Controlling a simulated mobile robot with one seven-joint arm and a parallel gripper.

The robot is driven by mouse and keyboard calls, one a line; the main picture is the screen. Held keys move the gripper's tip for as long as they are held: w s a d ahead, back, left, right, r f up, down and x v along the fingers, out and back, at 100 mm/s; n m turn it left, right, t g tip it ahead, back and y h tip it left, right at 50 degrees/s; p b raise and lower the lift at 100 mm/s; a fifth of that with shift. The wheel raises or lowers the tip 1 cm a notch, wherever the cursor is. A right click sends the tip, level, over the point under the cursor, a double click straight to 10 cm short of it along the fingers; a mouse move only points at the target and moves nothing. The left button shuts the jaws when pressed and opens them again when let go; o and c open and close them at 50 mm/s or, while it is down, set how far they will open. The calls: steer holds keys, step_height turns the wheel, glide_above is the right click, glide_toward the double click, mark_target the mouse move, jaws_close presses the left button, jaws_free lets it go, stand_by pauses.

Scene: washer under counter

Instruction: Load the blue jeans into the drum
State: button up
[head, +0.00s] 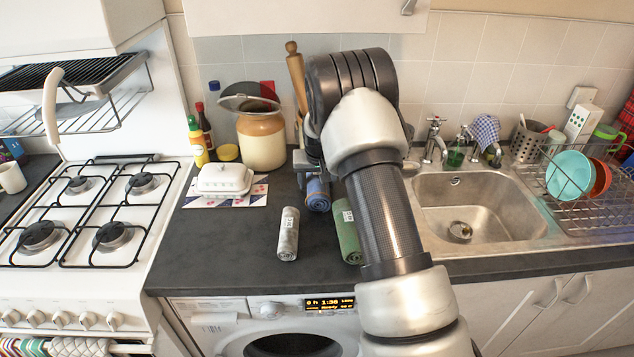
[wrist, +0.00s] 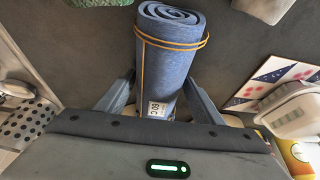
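The blue jeans (head: 318,194) are a rolled blue bundle on the dark counter, partly hidden by my gripper in the head view. In the wrist view the rolled jeans (wrist: 168,60) have yellow-brown bands and a white label. My gripper (wrist: 160,88) has one finger on each side of the roll's near end. The fingers are spread, and I cannot tell whether they touch it. In the head view my gripper (head: 310,168) is just behind and above the roll. The washer (head: 250,310) is under the counter; its round dark drum opening (head: 293,346) shows only at the bottom edge.
A grey roll (head: 288,234) lies left of the jeans and a green roll (head: 347,236) lies right. A butter dish (head: 224,179), a crock (head: 261,142) and bottles stand behind left. The sink (head: 470,205) is right, the hob (head: 90,210) left. The counter front left is clear.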

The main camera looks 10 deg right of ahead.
steer(key=shift+o, duration=1.4)
